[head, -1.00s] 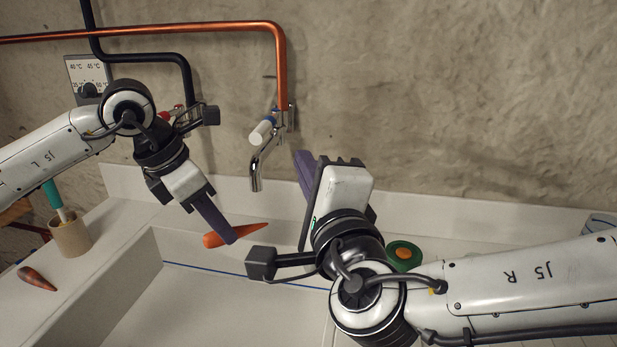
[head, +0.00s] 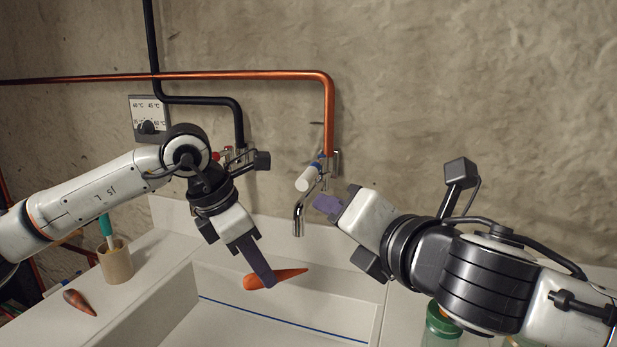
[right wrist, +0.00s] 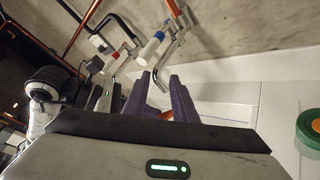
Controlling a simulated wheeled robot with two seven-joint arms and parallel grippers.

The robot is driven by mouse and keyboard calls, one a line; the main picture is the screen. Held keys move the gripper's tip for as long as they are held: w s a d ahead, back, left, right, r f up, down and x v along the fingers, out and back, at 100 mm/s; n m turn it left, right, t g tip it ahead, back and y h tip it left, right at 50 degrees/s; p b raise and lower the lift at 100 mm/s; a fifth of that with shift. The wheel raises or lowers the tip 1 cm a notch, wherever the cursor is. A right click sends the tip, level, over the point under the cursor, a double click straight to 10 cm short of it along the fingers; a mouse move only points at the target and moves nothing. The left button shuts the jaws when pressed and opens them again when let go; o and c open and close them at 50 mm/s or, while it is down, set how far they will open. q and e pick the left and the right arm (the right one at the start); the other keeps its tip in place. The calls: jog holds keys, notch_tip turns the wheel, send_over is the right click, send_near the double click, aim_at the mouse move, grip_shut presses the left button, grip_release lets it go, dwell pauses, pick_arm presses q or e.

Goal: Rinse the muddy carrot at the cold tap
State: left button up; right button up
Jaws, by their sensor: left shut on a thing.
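My left gripper (head: 262,268) is shut on an orange carrot (head: 290,275), holding it level over the sink basin, below and slightly left of the cold tap's spout (head: 298,215). The finger hides part of the carrot; I cannot tell how much mud is on it. The cold tap's white handle with a blue mark (head: 308,179) is on the wall; it also shows in the right wrist view (right wrist: 151,46). I see no water at the spout. My right gripper (head: 328,204) is empty beside the tap, its purple fingers (right wrist: 158,98) apart in the right wrist view.
A brownish carrot (head: 80,302) lies on the left counter near a tan cup (head: 116,264) with a teal-handled tool. A green-lidded jar (head: 440,325) stands at right under my right arm. Copper pipe (head: 250,75) and a temperature dial (head: 147,127) are on the wall.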

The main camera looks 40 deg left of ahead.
aim_at(313, 178)
jog(key=w+a+m, duration=0.2)
jog(key=a, duration=0.1)
jog(key=w+a+r+m+y, duration=0.1)
jog(key=w+a+m, duration=0.1)
jog(key=a, duration=0.1)
jog(key=w+a+m+g, duration=0.1)
jog(key=w+a+m, duration=0.1)
jog(key=a, duration=0.2)
jog(key=shift+w+a+r+m+y, duration=0.1)
jog(key=shift+w+r+m+y, duration=0.1)
jog(key=shift+w+m+y, duration=0.1)
jog(key=shift+c, duration=0.4)
grip_shut()
